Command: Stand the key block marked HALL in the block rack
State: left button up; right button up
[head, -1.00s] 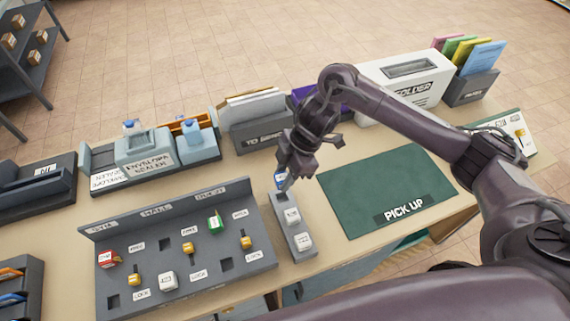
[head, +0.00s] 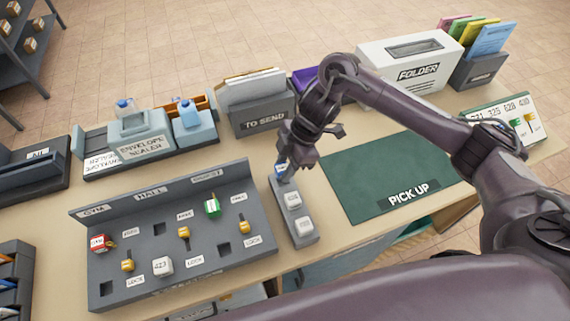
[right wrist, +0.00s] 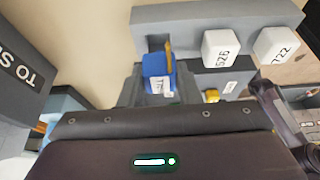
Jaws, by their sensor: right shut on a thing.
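My right gripper (head: 287,163) is shut on a small blue block with a white label (head: 281,168), at the far end of a narrow grey rack (head: 309,240). In the right wrist view the blue block (right wrist: 155,66) sits between the fingers, with a thin yellow piece (right wrist: 168,55) beside it. Its label is too small to read. A dark empty slot of the rack (right wrist: 215,15) shows just beyond it; I cannot tell whether the block has entered it. Two white blocks stand in the rack, 526 (right wrist: 220,48) and 722 (right wrist: 277,46). My left gripper is not in view.
A grey slotted panel (head: 120,203), with HALL among its headings, holds red, green, white and yellow pieces left of the rack. A green PICK UP mat (head: 375,170) lies to the right. The TO SEND box (head: 262,120) and envelope sealer (head: 142,147) stand behind.

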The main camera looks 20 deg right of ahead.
jog(key=shift+f, duration=0.2)
dwell(0.3)
jog(key=shift+f, duration=0.75)
jog(key=shift+f, duration=0.35)
jog(key=o, duration=1.1)
jog(key=shift+c, duration=0.2)
